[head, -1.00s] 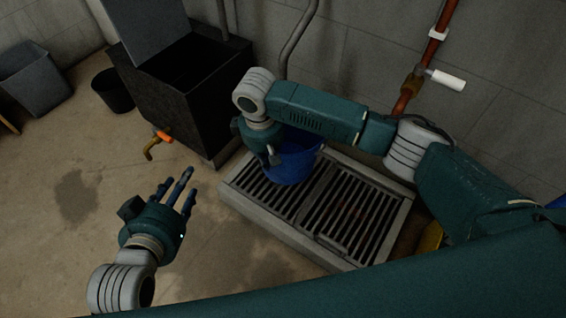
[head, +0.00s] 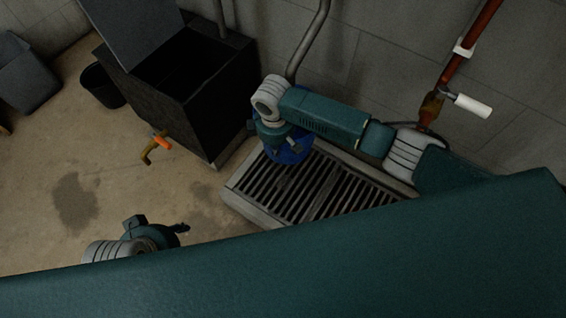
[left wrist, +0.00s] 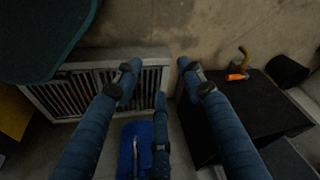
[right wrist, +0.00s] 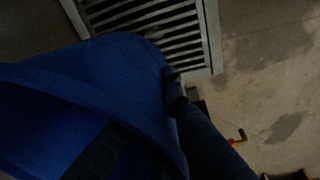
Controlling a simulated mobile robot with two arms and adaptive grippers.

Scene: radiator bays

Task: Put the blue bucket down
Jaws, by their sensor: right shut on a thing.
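The blue bucket (head: 290,152) is at the far left end of the floor grate (head: 247,207), near the wall. My right gripper (head: 279,143) is shut on it from above, and the gripper hides much of it. In the right wrist view the bucket (right wrist: 95,75) fills the left side, with one finger along its wall. I cannot tell whether its base touches the grate. My left gripper (head: 160,236) is low on the left, partly hidden by my own teal body. In the left wrist view its fingers (left wrist: 160,80) are spread and empty, with the bucket (left wrist: 128,150) beyond them.
A dark open-topped tank (head: 190,95) with an orange-handled tap (head: 160,142) stands left of the grate. A black bin (head: 102,86) and a grey container (head: 27,75) are further left. A red pipe (head: 470,50) runs up the wall.

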